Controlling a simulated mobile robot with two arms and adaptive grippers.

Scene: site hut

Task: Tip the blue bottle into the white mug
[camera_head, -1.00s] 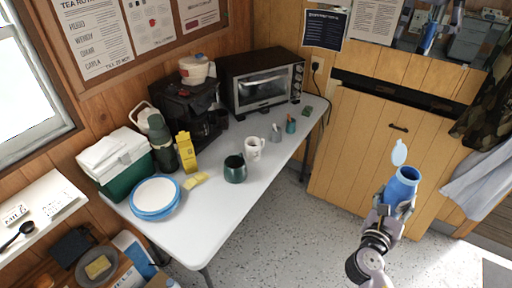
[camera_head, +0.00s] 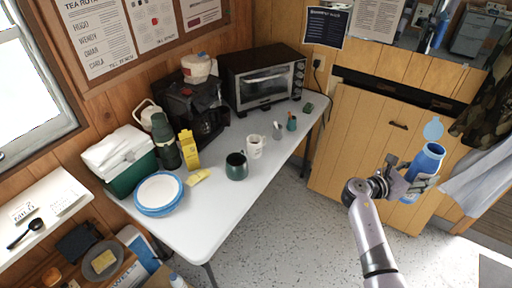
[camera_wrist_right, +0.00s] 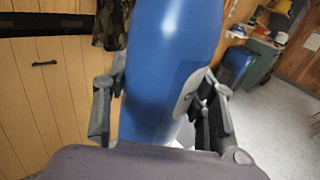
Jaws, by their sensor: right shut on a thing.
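The blue bottle (camera_head: 425,163) is in my right gripper (camera_head: 408,182), held in the air to the right of the table. It is tilted slightly, with its open mouth upward and its pale blue cap hanging open above. In the right wrist view the blue bottle (camera_wrist_right: 165,75) fills the space between the fingers of the right gripper (camera_wrist_right: 160,110). The white mug (camera_head: 255,147) stands upright on the white table, to the left of the bottle and well apart from it. Its inside cannot be made out. My left gripper is not in view.
A dark green mug (camera_head: 236,166) stands close beside the white mug. A small teal cup (camera_head: 291,124) and a grey holder (camera_head: 277,131) stand behind it. A toaster oven (camera_head: 264,77), coffee maker and cool box line the wall. The table's (camera_head: 235,205) front is clear.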

